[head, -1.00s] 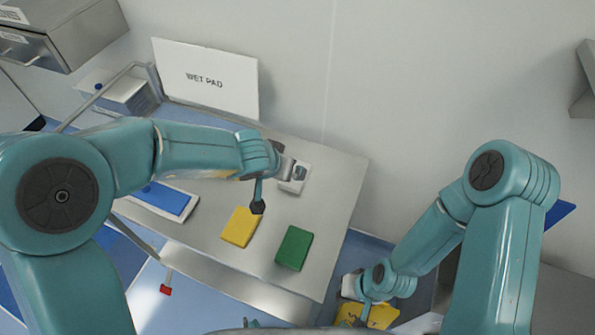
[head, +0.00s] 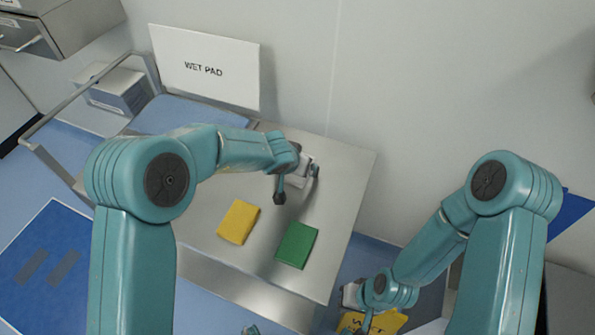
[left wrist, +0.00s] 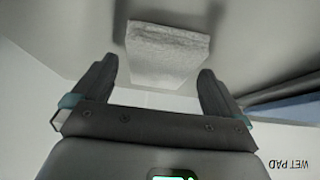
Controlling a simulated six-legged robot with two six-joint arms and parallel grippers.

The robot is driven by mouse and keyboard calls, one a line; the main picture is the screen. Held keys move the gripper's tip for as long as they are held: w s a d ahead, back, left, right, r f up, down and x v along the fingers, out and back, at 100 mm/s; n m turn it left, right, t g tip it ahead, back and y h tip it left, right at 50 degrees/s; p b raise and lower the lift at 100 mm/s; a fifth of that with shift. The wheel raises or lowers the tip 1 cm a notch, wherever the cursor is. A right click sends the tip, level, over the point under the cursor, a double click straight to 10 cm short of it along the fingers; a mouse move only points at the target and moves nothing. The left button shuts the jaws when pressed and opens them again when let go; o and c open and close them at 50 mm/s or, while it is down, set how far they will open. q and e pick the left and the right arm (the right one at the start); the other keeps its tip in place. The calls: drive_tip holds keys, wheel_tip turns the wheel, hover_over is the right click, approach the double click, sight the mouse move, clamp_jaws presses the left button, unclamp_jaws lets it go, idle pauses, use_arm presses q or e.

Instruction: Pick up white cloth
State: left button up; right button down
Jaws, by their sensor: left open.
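The white cloth (left wrist: 168,55) is a pale, thick folded pad in the left wrist view. It lies on the metal table, just beyond and between my spread fingers. My left gripper (left wrist: 157,74) is open, with one finger on each side of the near part of the cloth and nothing held. In the head view my left gripper (head: 304,178) is low over the table's right part and mostly covers the cloth. My right gripper (head: 352,296) is low at the bottom right, beside the table; its jaws are too small to judge.
A yellow cloth (head: 239,222) and a green cloth (head: 297,245) lie on the metal table (head: 345,185) in front of my left gripper. A "WET PAD" sign (head: 205,68) stands at the back. A yellow sign (head: 372,322) is below my right gripper.

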use_arm(q)
drive_tip(key=shift+w+d+f, duration=0.1)
drive_tip(key=shift+f, duration=0.05)
drive_tip(key=c, duration=1.1)
drive_tip(key=shift+o, duration=0.2)
wheel_tip(320, 180, up, 20)
drive_tip(key=p, duration=1)
drive_tip(key=shift+p, duration=0.3)
